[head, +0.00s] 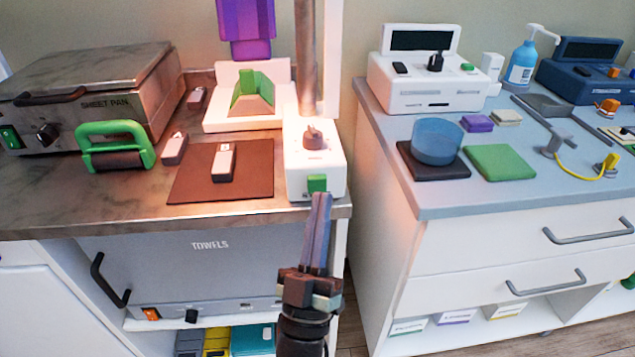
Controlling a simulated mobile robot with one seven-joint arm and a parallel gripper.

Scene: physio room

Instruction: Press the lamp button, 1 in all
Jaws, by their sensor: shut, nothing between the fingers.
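A white control box (315,162) stands at the front right corner of the left counter. It has a brown knob (313,137) on top and a green button (317,183) low on its front side. A metal pole (305,55) rises behind it. This looks like the lamp's base, though no label can be read. My gripper (320,198) is shut and empty, pointing up. Its fingertips are just below the green button and overlap its lower edge in the picture; I cannot tell if they touch. The lamp head cannot be made out for sure.
A brown mat (250,188) with a small white device lies left of the box. A green-handled roller (115,146) and a sheet pan unit (85,90) stand farther left. A purple block (245,25) is at the back. A gap separates the right counter (440,200).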

